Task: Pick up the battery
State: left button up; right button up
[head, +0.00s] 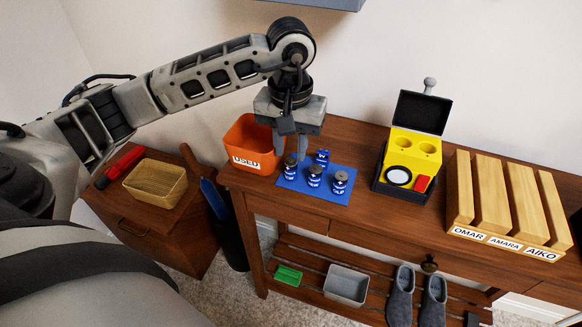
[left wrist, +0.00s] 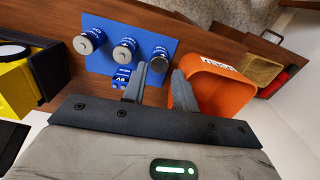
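Three upright blue cylindrical batteries with metal tops, the left one (head: 290,170), the middle one (head: 314,177) and the right one (head: 340,183), stand in a row on a blue mat (head: 304,188). A small boxy blue battery (head: 322,157) stands behind them; it also shows in the left wrist view (left wrist: 121,79), close beside one finger. My left gripper (head: 290,153) points down over the mat's back left edge, between the orange bin and the batteries. My right gripper is out of view.
An orange bin (head: 247,135) labelled USED stands close left of the mat. A yellow and black battery tester (head: 408,160) with raised lid stands to the right. Beyond it is a slatted wooden rack (head: 500,195) with name labels.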

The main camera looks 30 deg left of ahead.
aim_at(291, 161)
pick_arm(q)
notch_tip(291, 161, down, 5)
jog(key=shift+f+p, duration=0.1)
jog(key=shift+p, duration=0.3)
grip_shut()
